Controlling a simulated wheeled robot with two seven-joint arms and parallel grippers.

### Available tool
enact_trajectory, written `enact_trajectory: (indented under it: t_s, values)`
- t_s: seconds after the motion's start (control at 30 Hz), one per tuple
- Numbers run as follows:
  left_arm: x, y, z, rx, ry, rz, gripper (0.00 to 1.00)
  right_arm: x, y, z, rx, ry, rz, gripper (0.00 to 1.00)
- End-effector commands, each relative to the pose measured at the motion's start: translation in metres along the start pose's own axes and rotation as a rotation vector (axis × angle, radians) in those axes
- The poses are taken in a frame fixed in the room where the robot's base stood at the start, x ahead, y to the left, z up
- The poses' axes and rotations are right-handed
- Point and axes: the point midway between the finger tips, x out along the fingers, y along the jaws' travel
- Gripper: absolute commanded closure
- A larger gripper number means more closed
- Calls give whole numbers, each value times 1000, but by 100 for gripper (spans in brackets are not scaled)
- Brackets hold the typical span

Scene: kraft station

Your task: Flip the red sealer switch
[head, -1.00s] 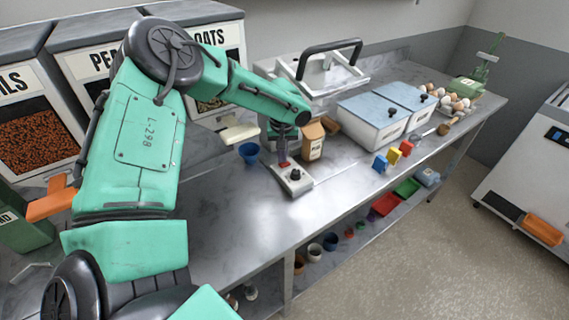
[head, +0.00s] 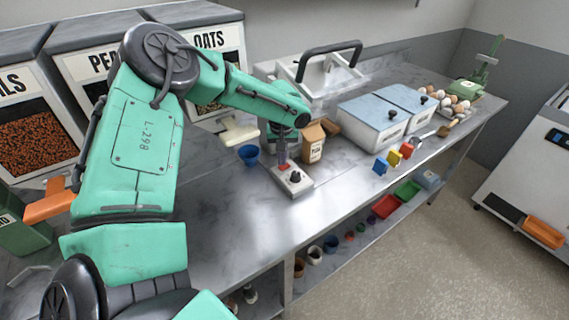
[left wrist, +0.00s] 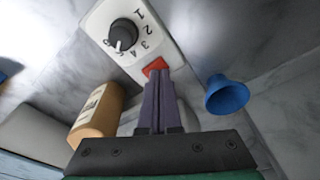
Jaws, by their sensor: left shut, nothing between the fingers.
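The red sealer switch (head: 284,167) is on top of a small white control box (head: 299,188) on the metal counter, next to a black dial (head: 295,177). In the left wrist view the red switch (left wrist: 155,66) shows just beyond my fingertips, and the dial (left wrist: 123,34) has numbers around it. My left gripper (head: 282,160) points down over the switch end of the box. In the left wrist view its fingers (left wrist: 158,75) are together with nothing between them. The tips overlap the edge of the switch; I cannot tell whether they touch it. My right gripper is not in view.
A blue cup (head: 249,155) stands left of the box and a kraft bag (head: 313,143) stands behind it. Lidded bins (head: 373,122) and small coloured blocks (head: 393,158) are to the right. The counter front (head: 240,220) is clear.

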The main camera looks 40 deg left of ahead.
Motion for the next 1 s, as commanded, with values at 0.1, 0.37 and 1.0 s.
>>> enact_trajectory:
  t_s: [0.1,0.37,1.0]
  values:
    - [-17,0,-3,0,2,3,100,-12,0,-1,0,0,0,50]
    - [-43,0,-7,0,2,3,100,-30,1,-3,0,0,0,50]
    - [-58,1,-9,1,4,2,100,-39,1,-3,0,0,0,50]
